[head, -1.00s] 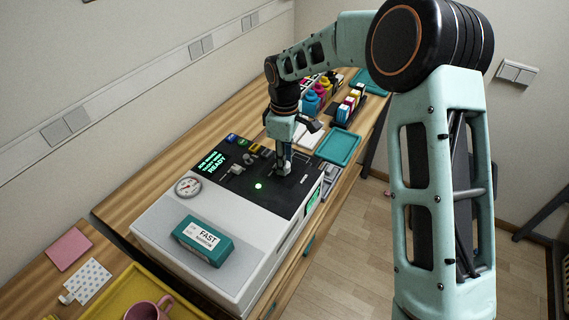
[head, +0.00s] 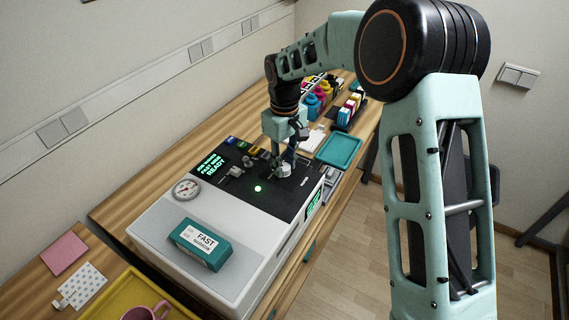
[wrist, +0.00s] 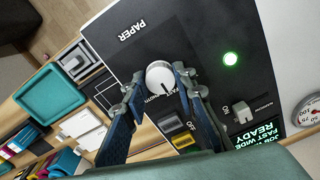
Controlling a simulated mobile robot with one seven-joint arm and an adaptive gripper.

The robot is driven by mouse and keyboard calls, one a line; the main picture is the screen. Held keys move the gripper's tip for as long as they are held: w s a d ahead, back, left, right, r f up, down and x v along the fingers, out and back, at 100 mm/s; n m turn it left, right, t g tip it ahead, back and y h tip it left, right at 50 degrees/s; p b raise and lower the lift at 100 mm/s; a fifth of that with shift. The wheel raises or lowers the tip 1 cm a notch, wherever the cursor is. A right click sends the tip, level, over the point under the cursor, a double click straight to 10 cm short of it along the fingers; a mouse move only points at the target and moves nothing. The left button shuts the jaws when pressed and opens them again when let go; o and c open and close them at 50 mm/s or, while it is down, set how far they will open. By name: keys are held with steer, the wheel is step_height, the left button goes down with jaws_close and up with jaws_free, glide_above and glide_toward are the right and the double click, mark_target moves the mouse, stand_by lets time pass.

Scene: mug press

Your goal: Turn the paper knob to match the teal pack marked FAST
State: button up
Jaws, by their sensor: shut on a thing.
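The teal pack marked FAST (head: 201,244) lies on the white front part of the press. The paper knob (wrist: 160,76) is pale and round with a dark pointer line, beside the printed word PAPER. My gripper (wrist: 158,80) points down over the black panel and is shut on the knob, one fingertip on each side. Small print beside the knob is partly covered by the fingers. The green display (head: 211,164) shows READY, and in the wrist view (wrist: 262,143) a line reads FAST WIDE.
A green light (wrist: 230,59) glows on the panel, with another slider knob (wrist: 242,112) nearby. A round gauge (head: 187,189) sits at the panel's edge. A teal tray (head: 338,149), bottles and coloured packs stand beyond. A yellow tray (head: 111,291) with a pink mug is in front.

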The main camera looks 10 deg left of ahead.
mark_target(284, 167)
steer(key=o, duration=1.2)
steer(key=shift+c, duration=0.2)
steer(key=shift+r, duration=0.15)
step_height(284, 167, up, 12)
